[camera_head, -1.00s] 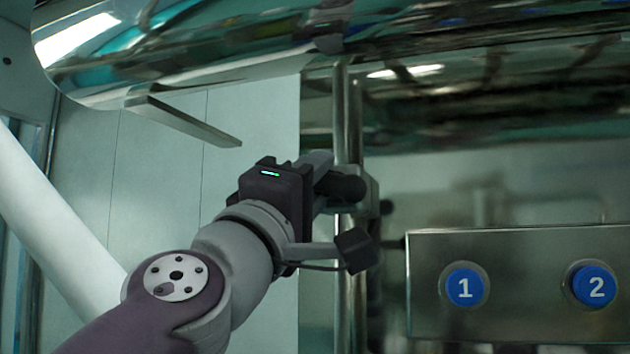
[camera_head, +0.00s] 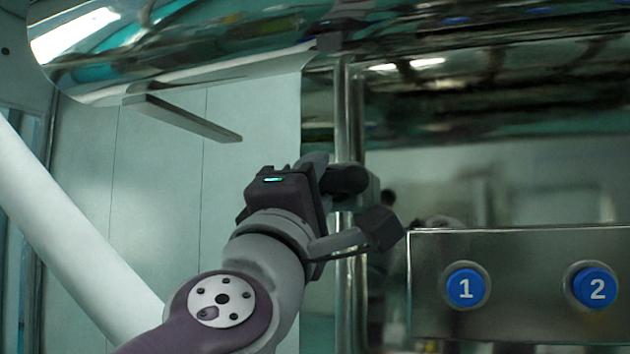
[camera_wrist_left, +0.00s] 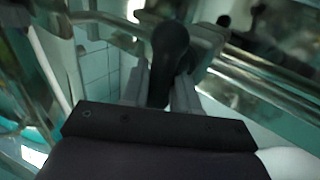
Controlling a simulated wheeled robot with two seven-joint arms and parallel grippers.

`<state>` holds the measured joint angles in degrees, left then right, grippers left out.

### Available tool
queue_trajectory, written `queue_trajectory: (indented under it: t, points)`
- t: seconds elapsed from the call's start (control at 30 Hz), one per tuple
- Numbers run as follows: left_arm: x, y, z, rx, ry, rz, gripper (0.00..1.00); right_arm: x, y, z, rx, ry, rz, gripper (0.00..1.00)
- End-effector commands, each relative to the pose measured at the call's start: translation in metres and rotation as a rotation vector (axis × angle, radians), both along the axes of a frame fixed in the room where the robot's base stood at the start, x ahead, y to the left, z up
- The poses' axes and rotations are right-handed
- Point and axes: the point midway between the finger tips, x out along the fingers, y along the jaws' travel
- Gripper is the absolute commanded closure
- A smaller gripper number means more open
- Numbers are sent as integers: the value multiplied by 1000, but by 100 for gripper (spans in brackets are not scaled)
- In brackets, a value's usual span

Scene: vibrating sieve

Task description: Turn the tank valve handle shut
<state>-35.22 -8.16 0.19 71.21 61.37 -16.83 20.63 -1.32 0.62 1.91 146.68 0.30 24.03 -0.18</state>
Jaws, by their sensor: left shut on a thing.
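The tank valve handle is a black rounded lever, partly hidden by my gripper in the head view (camera_head: 350,180). It sits at the vertical metal pipe (camera_head: 349,120). In the left wrist view the black handle (camera_wrist_left: 168,48) runs up between my two grey fingers. My left gripper (camera_head: 327,172) is shut on the handle; its fingers also show on both sides of the handle in the left wrist view (camera_wrist_left: 160,88). My right gripper is not in view.
A large shiny metal tank (camera_head: 230,45) spans the top. A flat metal bar (camera_head: 185,120) juts below it on the left. A metal panel (camera_head: 520,315) at right carries blue buttons 1 (camera_head: 465,287) and 2 (camera_head: 595,287), close to my wrist.

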Motion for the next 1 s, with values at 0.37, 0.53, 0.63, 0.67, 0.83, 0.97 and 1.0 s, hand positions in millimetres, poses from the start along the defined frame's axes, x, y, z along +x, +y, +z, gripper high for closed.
queue_trajectory:
  t: [0.37, 0.53, 0.63, 0.67, 0.83, 0.97, 1.0]
  points:
    - [0, 0, 0, -1, -1, -1, 53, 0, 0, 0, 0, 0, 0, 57]
    - [-6, 2, -6, -1, -1, -1, 53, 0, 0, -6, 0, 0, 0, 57]
    - [-19, 6, -17, -2, -1, -2, 53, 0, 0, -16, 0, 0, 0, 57]
    - [-25, 8, -21, -3, -1, -3, 53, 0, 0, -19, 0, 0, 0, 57]
    - [-59, 18, -47, -3, -2, -4, 53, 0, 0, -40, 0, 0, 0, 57]
    - [-82, 25, -64, -3, -1, -5, 53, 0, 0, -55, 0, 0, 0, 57]
    - [-88, 27, -66, -2, -1, -6, 53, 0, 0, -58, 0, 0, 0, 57]
